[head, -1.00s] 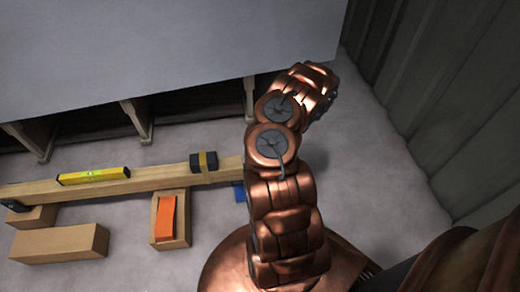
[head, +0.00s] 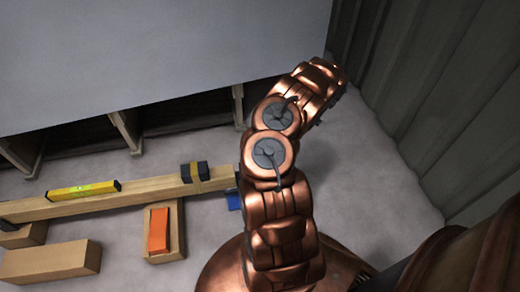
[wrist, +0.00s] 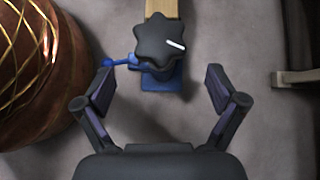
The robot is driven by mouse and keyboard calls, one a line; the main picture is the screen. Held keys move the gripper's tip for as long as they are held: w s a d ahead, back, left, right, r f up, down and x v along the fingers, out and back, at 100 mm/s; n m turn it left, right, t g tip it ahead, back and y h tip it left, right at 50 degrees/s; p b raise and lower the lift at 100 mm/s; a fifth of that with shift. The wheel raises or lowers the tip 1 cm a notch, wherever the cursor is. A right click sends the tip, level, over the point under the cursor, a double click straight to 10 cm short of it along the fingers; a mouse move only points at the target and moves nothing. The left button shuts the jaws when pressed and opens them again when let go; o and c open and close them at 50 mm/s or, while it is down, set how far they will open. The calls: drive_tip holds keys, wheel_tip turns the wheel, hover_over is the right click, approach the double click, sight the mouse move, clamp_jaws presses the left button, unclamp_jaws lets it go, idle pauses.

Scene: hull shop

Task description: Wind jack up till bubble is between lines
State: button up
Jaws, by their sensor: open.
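The jack (wrist: 163,79) is blue and stands under the end of a wooden beam (wrist: 162,8). Its black star-shaped knob (wrist: 163,41) has a white mark pointing right and slightly down in the wrist view. My gripper (wrist: 160,80) is open, with the jack between and just beyond its fingertips, not touching the knob. In the head view a little of the blue jack (head: 234,200) shows beside my arm; my gripper is hidden there. The yellow spirit level (head: 83,191) lies on the beam, which slopes up to the right. Its bubble is too small to read against the lines.
A black block with a yellow strap (head: 195,173) sits on the beam. An orange wedge (head: 158,230) lies on a wooden block (head: 176,248) below the beam. Another wooden block (head: 50,263) lies at left. The large grey hull (head: 150,50) overhangs the back; a corrugated wall (head: 440,110) stands at right.

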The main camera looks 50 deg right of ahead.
drive_tip(key=shift+v, duration=0.9)
